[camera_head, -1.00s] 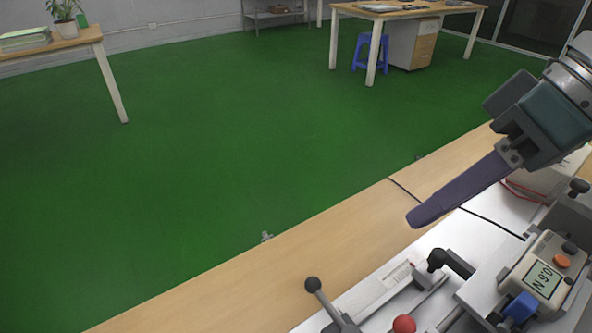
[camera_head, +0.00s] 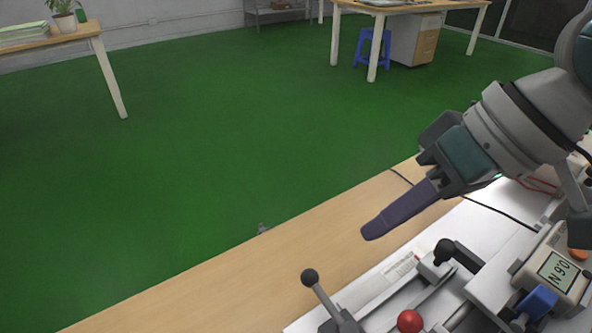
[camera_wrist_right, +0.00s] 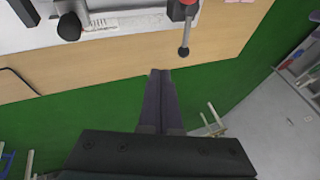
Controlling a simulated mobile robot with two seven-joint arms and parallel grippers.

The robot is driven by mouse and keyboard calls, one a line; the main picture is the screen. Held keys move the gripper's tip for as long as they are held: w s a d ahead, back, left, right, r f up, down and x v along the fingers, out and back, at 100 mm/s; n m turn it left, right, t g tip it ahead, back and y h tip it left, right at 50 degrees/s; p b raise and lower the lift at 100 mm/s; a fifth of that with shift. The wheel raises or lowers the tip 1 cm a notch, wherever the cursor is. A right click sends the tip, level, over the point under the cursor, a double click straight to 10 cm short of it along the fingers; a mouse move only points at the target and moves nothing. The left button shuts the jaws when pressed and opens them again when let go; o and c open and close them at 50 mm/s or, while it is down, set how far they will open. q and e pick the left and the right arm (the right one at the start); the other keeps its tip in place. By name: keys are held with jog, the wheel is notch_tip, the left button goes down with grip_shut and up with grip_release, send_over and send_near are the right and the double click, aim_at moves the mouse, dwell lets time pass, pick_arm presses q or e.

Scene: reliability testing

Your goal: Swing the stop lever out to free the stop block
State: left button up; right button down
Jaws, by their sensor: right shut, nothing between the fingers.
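Two black-knobbed levers show on the test rig; I cannot tell for sure which is the stop lever. One has a grey rod and black ball (camera_head: 310,277), tilted up at the rig's near left; its ball also shows in the right wrist view (camera_wrist_right: 184,51). The other is a short dark arm with a black knob (camera_head: 445,251), seen too in the wrist view (camera_wrist_right: 69,27). A small grey block (camera_head: 434,266) sits beside that knob; it may be the stop block. My right gripper (camera_head: 372,232) is shut and empty, between the two knobs in the picture, apparently touching neither. My left gripper is not in view.
A red ball knob (camera_head: 410,321) stands on the rig. A force gauge (camera_head: 558,272) with a display is at the right, with a blue part (camera_head: 538,300) by it. A black cable (camera_head: 490,207) crosses the bench. The wooden bench strip (camera_head: 230,270) is mostly clear.

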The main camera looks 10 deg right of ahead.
aim_at(328, 304)
jog(key=a+f, duration=0.4)
jog(key=shift+w, duration=0.1)
jog(key=shift+a+f, duration=0.2)
jog(key=shift+a, duration=0.2)
